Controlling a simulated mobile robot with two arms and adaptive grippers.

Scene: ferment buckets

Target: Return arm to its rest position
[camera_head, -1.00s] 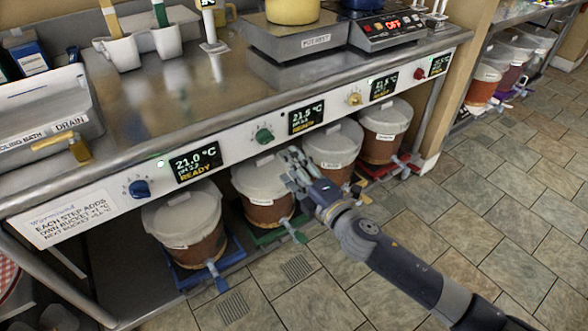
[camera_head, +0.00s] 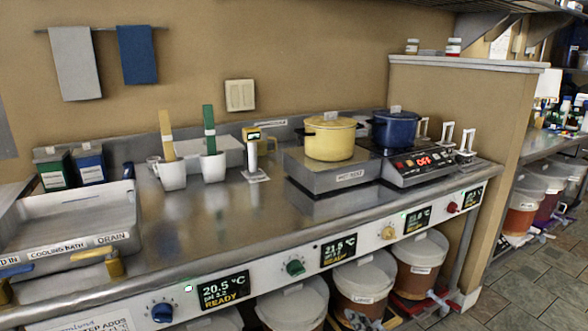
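The tip of my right gripper (camera_head: 362,320) seems to show at the bottom edge, in front of the third bucket (camera_head: 364,278). It is cut off and small, so whether its fingers are open or shut cannot be told. The rest of that arm is out of view. My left gripper is not in view.
Lidded ferment buckets stand under the steel counter (camera_head: 240,222); the fourth bucket (camera_head: 420,258) is at the right. On the counter are a cooling bath (camera_head: 75,222), a yellow pot (camera_head: 330,140) and a blue pot (camera_head: 395,130). Tiled floor (camera_head: 515,290) is open at right.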

